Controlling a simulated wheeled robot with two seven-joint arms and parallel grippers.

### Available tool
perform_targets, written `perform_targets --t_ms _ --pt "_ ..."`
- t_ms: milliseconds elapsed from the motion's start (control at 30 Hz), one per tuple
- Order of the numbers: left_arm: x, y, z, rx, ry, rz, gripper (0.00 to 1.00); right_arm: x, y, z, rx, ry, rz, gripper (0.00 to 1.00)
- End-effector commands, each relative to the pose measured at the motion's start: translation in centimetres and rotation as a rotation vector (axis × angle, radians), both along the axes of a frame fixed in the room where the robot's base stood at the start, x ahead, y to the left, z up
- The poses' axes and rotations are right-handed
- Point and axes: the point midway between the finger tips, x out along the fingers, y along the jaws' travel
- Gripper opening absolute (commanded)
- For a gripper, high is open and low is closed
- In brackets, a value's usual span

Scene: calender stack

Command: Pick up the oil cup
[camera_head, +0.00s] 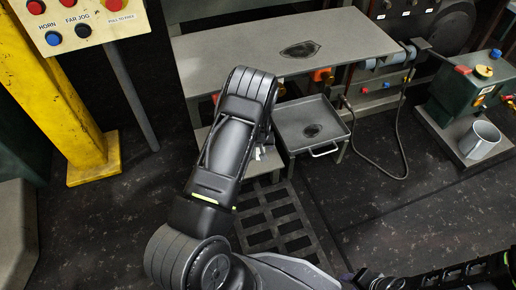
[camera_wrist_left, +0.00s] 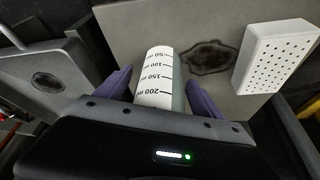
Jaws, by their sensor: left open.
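The oil cup (camera_wrist_left: 158,68), a white cylinder with black millilitre marks up to 200, shows in the left wrist view. My left gripper (camera_wrist_left: 158,80) is open, with one purple finger on each side of the cup. The lower part of the cup in that view is hidden by the gripper body. In the head view my left arm reaches up to the grey bench, and its links hide the cup and most of the gripper. My right gripper is not in view; only part of that arm shows at the lower right.
The grey bench (camera_head: 330,30) has a dark stain. A square metal tray (camera_head: 295,130) stands right of my arm. A white perforated box (camera_wrist_left: 275,57) is near the cup. A grey mug (camera_head: 479,140) stands by a green machine (camera_head: 458,90). A yellow post (camera_head: 45,80) stands left.

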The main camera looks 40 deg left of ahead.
Motion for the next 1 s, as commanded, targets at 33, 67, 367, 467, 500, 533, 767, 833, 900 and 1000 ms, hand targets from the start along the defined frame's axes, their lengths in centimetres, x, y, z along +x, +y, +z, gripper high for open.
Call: perform_targets --t_ms 33,67,367,467,500,533,767,833,900,1000 --pt "0.00 -0.01 0.07 0.000 0.000 0.000 0.77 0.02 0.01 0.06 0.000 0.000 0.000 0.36" --pt "-0.01 -0.02 0.07 0.000 0.000 0.000 0.77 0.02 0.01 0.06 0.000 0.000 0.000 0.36" --pt "-0.02 -0.03 0.07 0.000 0.000 0.000 0.77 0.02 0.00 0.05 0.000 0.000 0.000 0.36" --pt "-0.03 -0.02 0.07 0.000 0.000 0.000 0.77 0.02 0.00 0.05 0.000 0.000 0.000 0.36" --pt "-0.02 -0.02 0.07 0.000 0.000 0.000 0.74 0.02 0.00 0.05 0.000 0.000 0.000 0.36" --pt "-0.03 -0.02 0.07 0.000 0.000 0.000 0.72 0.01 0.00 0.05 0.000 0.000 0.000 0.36" --pt "-0.03 -0.02 0.07 0.000 0.000 0.000 0.53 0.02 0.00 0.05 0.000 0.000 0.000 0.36" --pt "-0.03 -0.02 0.07 0.000 0.000 0.000 0.47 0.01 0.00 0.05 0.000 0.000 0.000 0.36" --pt "-0.03 -0.02 0.07 0.000 0.000 0.000 0.41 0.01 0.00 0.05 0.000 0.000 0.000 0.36" --pt "-0.03 -0.02 0.07 0.000 0.000 0.000 0.33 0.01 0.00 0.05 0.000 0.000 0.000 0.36"
